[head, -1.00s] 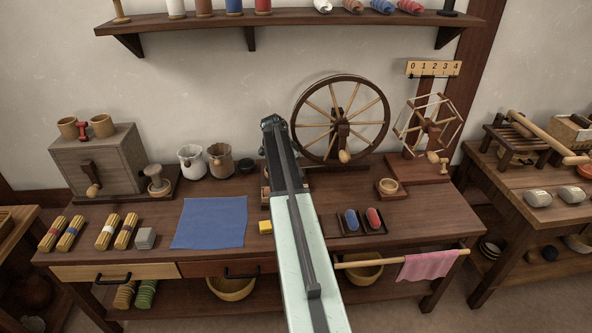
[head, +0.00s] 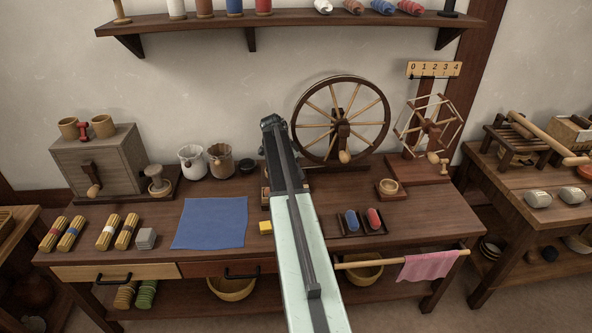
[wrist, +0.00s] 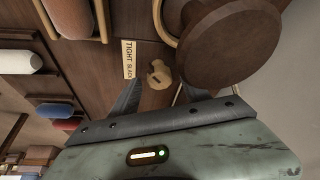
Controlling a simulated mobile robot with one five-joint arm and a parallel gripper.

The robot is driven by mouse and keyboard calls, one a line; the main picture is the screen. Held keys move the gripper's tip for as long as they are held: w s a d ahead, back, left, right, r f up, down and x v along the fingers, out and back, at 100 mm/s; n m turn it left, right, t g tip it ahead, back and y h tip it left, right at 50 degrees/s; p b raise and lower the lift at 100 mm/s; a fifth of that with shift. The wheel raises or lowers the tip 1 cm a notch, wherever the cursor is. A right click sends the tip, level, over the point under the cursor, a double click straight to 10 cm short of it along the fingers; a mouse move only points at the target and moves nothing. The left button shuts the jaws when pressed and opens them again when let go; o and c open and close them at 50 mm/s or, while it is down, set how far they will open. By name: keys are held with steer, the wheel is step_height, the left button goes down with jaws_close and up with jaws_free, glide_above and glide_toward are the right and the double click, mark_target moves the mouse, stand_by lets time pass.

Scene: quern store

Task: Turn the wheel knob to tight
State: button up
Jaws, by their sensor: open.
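In the wrist view a small round tan wooden knob (wrist: 159,75) sits on a dark wood face, with a darker mark on its left part. A pale label (wrist: 129,60) beside it reads TIGHT at the upper end and SLACK at the lower end. I cannot tell clearly which word the knob points to. My gripper (wrist: 158,95) is open, its two dark fingers to either side just below the knob, not closed on it. In the head view the spinning wheel (head: 341,121) stands at the back of the table; my arm hides the gripper and knob.
A large dark round wooden piece (wrist: 230,45) stands close right of the knob. Several spools lie left in the wrist view.

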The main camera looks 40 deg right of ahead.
steer(key=s+p+v, duration=0.1)
steer(key=p+v, duration=0.5)
steer(key=v, duration=0.1)
steer(key=shift+w+r, duration=0.2)
steer(key=shift+w, duration=0.35)
steer(key=shift+a, duration=0.1)
